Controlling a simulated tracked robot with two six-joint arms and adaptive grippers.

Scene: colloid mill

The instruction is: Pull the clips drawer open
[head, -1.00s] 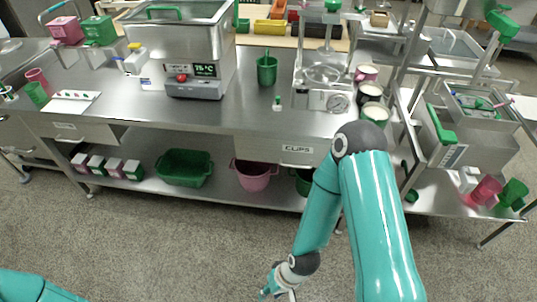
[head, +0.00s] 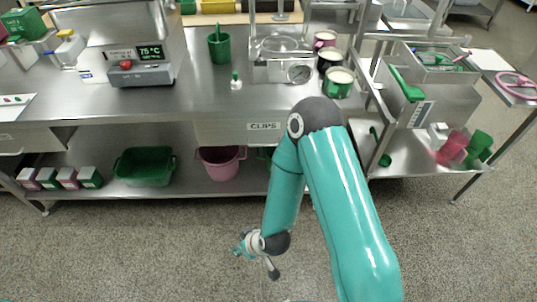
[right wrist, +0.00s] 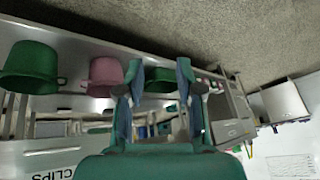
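The clips drawer (head: 222,131) is a steel front under the table's edge, with a white label (head: 264,126) reading CLIPS. It looks shut, and its right end is hidden behind my right arm. My left gripper is out of view.
Under the table, a lower shelf holds a pink bucket (head: 220,164), a green tub (head: 145,167) and several small boxes (head: 60,179). A heated machine (head: 135,58) and a gauge unit (head: 285,62) stand on top. The floor in front is clear.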

